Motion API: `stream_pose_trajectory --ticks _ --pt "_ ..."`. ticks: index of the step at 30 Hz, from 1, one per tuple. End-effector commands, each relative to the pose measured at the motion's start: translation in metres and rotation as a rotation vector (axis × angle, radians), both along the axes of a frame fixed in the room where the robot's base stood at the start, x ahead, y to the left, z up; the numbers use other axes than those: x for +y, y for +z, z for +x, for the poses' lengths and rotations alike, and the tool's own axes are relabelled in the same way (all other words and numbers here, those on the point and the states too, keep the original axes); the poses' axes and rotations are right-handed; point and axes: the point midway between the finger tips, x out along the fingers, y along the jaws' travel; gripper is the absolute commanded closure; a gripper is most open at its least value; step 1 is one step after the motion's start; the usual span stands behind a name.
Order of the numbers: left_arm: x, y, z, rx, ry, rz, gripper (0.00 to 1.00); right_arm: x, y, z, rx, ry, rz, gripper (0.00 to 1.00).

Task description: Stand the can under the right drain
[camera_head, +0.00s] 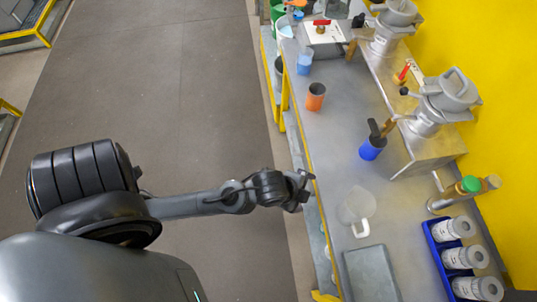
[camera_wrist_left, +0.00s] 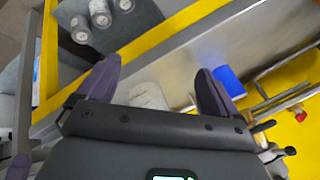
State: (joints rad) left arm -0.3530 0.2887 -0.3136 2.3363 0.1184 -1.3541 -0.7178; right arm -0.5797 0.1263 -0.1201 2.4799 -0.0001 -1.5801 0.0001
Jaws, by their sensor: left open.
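An orange can (camera_head: 315,97) stands upright on the grey bench near its left edge. The farther drum (camera_head: 394,24) is at the top. My left gripper (camera_head: 303,188) is open and empty at the bench's left edge, below both cans in the head view. In the left wrist view my left gripper (camera_wrist_left: 156,82) has its fingers spread, with a blue object (camera_wrist_left: 229,82) beyond the right finger. My right gripper is not in view.
A clear jug with a white handle (camera_head: 362,228) stands right of my left gripper. A light-blue cup (camera_head: 304,63) stands beyond the orange can.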

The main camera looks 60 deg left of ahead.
Motion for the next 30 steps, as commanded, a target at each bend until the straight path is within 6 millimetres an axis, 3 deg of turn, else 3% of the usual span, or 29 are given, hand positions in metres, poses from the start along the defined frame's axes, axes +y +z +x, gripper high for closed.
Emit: stream_pose_trajectory --ticks 1,6,12,25,30 --pt "0.005 -0.003 -0.018 0.058 0.13 -0.076 0.06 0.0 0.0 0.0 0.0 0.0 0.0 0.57" --pt "0.023 -0.007 -0.061 0.197 0.507 -0.239 0.06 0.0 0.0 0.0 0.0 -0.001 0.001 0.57" --pt "0.035 -0.009 -0.088 0.271 0.743 -0.312 0.06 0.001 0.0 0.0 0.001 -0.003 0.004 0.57" --pt "0.037 -0.008 -0.093 0.282 0.788 -0.325 0.06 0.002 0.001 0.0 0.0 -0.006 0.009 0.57" --pt "0.037 0.004 -0.093 0.282 0.787 -0.325 0.06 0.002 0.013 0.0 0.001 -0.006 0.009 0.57"
